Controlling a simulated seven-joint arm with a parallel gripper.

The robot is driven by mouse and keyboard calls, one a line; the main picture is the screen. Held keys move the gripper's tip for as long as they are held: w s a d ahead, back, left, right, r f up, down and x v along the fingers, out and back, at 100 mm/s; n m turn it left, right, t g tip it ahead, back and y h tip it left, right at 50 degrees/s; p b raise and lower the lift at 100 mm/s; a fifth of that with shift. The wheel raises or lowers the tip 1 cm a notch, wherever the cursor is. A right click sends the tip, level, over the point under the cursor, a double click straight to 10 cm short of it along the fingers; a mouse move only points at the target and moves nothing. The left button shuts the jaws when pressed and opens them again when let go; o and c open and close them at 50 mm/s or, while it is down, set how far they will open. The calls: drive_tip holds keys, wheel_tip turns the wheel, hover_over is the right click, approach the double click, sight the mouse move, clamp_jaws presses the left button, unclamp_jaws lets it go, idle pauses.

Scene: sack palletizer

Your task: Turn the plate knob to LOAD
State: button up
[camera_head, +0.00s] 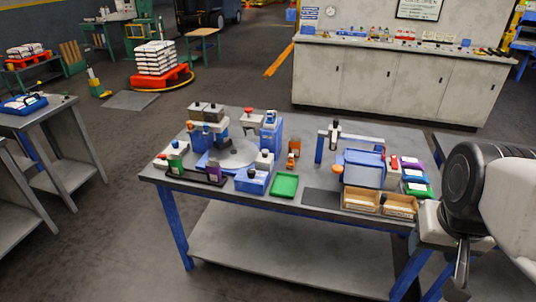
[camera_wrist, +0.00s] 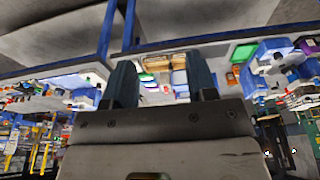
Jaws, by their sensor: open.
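A round grey plate (camera_head: 234,153) sits on a blue base at the left of the grey workbench (camera_head: 325,203). A blue box with a dark knob on top (camera_head: 252,174) stands at its front right. Other small knobs and boxes stand around the plate, and I cannot tell for sure which is the plate knob. No LOAD lettering is legible. My gripper (camera_head: 462,262) hangs off the bench's right end, away from the plate. In the wrist view its two fingers (camera_wrist: 161,84) are apart with nothing between them. That view shows the bench upside down and far off.
A green tray (camera_head: 284,186) lies right of the blue box. Wooden bins (camera_head: 380,203), a blue case (camera_head: 363,170) and coloured packs (camera_head: 413,176) crowd the bench's right side. A dark mat (camera_head: 322,198) is bare. A long cabinet (camera_head: 390,78) stands behind, with open floor between.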

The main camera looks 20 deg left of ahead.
drive_tip(key=shift+o, duration=0.5)
drive_tip(key=w+a, duration=0.3)
drive_tip(key=w, duration=0.4)
drive_tip(key=w+a+r+n, duration=0.1)
drive_tip(key=w+a, duration=0.3)
drive_tip(key=w, duration=0.4)
drive_tip(key=shift+a+r+g, duration=0.2)
drive_tip(key=shift+r+g, duration=0.1)
drive_tip(key=shift+g, duration=0.1)
drive_tip(key=n+g, duration=0.2)
drive_tip(key=n, duration=0.1)
hover_over(251, 170)
drive_tip(key=f, duration=1.9)
drive_tip(key=shift+d+f, duration=0.1)
drive_tip(key=shift+d, duration=0.2)
drive_tip(key=shift+w+a+f, duration=0.15)
drive_tip(key=shift+a+f, duration=0.05)
drive_tip(key=shift+a, duration=0.1)
drive_tip(key=shift+f, duration=0.1)
drive_tip(key=shift+f, duration=3.8)
drive_tip(key=c, duration=0.9)
